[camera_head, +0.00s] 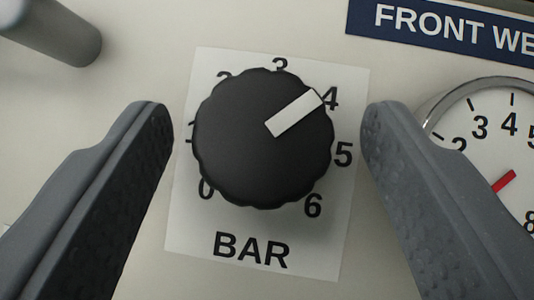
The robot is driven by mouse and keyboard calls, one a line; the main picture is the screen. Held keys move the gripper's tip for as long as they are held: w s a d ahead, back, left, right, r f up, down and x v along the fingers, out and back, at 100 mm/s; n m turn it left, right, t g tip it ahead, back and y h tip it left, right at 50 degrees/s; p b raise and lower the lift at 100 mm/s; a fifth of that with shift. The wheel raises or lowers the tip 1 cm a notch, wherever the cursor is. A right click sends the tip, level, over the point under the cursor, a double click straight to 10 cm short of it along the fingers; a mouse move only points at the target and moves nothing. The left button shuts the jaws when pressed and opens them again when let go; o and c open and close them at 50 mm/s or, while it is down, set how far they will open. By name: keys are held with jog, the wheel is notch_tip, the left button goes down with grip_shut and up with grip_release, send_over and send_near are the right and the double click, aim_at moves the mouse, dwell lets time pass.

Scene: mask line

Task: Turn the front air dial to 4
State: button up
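The front air dial (245,150) is a black scalloped knob in the middle of the head camera view. Its white pointer bar (295,113) points up and right at the 4 on the scale. The dial sits on a white scale plate (190,235) marked BAR, with numbers around the knob; some on the left are partly hidden by the knob. My gripper (267,125) is open, with one grey finger on each side of the dial. Gaps show between both fingers and the knob, so neither appears to touch it.
A round gauge (490,125) with a red needle is at the right edge, partly hidden by my right finger. A blue label (450,25) reading "FRONT WE" is at the top right, cut off. A grey cylindrical part (60,30) sticks out at the top left. The panel is pale.

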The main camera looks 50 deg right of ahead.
jog(key=shift+a, duration=0.1)
dwell(0.5)
jog(key=shift+s+a, duration=0.2)
jog(key=p+v, duration=0.2)
jog(key=v, duration=1.1)
jog(key=shift+s+f, duration=0.1)
